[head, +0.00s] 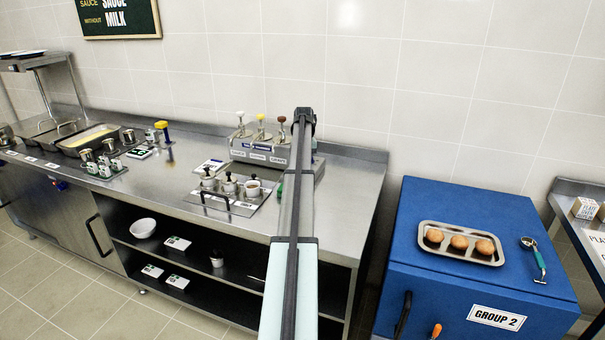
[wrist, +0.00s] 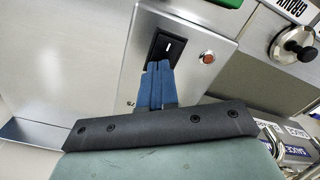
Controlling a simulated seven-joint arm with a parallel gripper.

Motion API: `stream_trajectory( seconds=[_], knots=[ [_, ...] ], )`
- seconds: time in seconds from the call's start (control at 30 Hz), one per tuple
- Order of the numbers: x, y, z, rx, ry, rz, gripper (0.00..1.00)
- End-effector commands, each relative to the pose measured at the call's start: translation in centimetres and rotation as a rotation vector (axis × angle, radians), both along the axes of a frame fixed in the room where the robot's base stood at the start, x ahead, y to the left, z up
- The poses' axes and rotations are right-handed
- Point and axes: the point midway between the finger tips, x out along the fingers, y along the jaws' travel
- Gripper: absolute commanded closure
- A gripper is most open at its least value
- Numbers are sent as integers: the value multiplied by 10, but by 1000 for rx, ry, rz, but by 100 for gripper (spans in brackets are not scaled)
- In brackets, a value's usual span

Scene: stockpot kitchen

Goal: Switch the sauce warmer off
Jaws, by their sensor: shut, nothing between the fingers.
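The sauce warmer (head: 262,152) is a steel box with several pump heads on top, standing at the back of the counter in the head view. My arm covers its right part there. In the wrist view, a steel panel (wrist: 222,78) carries a black rocker switch (wrist: 166,46) with a white mark and a round orange-red lamp (wrist: 207,57) beside it. I cannot tell whether the lamp is lit. My gripper (wrist: 157,70) has its blue fingers together, with nothing between them. The tips are at the switch's lower edge; whether they touch it is unclear. The head view hides the gripper.
Lidded pots in a steel holder (head: 211,197) stand in front of the warmer. A knobbed steel lid (wrist: 292,45) is near the fingers at right in the wrist view. A blue cabinet (head: 405,235) with a bun tray (head: 459,256) stands right of the counter.

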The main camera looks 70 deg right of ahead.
Motion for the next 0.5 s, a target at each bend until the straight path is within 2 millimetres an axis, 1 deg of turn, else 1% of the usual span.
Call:
stream_trajectory(
  seconds=[0.17, 0.5],
  knots=[
    [0, 1, 1, 3, 1, 0, 100],
    [0, 0, 22, 2, 1, 0, 100]
  ],
)
